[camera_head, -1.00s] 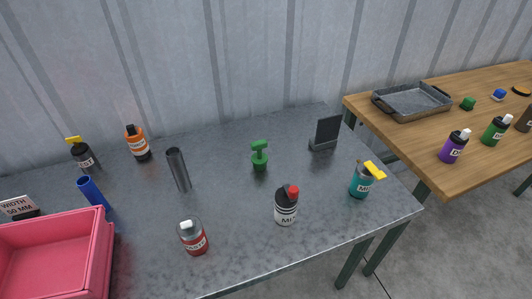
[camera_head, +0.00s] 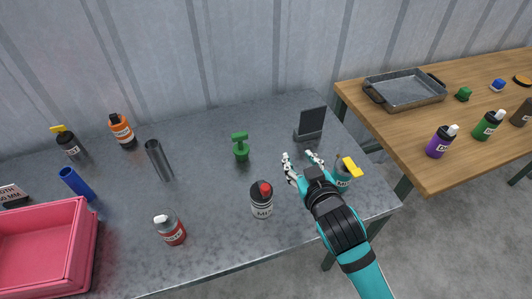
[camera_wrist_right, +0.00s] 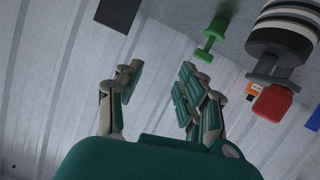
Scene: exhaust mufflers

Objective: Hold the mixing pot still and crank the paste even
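The mixing pot (camera_head: 262,204) is a dark can with a white band lettered "MI…" and a red knob on top. It stands upright near the table's front edge, left of my right arm. In the right wrist view the pot (camera_wrist_right: 282,35) appears upside down at the upper right, its red knob (camera_wrist_right: 272,102) beside a dark crank part. My right gripper (camera_head: 300,159) is open and empty above the table, behind and right of the pot, not touching it. Its spread fingers also show in the right wrist view (camera_wrist_right: 158,88). My left gripper is not in view.
A green stamp-shaped object (camera_head: 240,147) and a black stand (camera_head: 310,123) are behind. A teal can with yellow top (camera_head: 344,172) is partly hidden by my right arm. A red can (camera_head: 170,228), grey tube (camera_head: 158,160) and pink bin (camera_head: 45,240) are left.

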